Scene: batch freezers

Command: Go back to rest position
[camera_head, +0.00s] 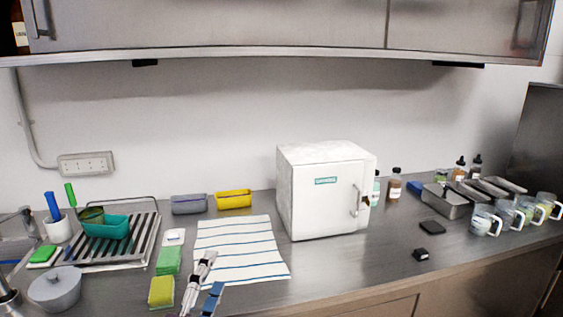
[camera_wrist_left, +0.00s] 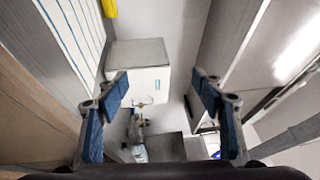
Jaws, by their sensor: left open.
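My left gripper (camera_head: 205,285) comes in at the bottom of the head view, in front of the striped towel. In the left wrist view its two blue-padded fingers (camera_wrist_left: 160,90) are spread wide with nothing between them. The white batch freezer (camera_head: 325,195) stands on the counter right of the towel, its door closed. It also shows beyond the fingers in the left wrist view (camera_wrist_left: 138,75). My right gripper is in neither view.
The striped towel (camera_head: 240,250) lies flat on the counter. A dish rack (camera_head: 130,240), sponges (camera_head: 162,290) and a grey pot (camera_head: 54,288) are at the left. Metal trays (camera_head: 445,203) and several glass mugs (camera_head: 483,221) stand at the right. A cabinet (camera_head: 220,27) overhangs the counter.

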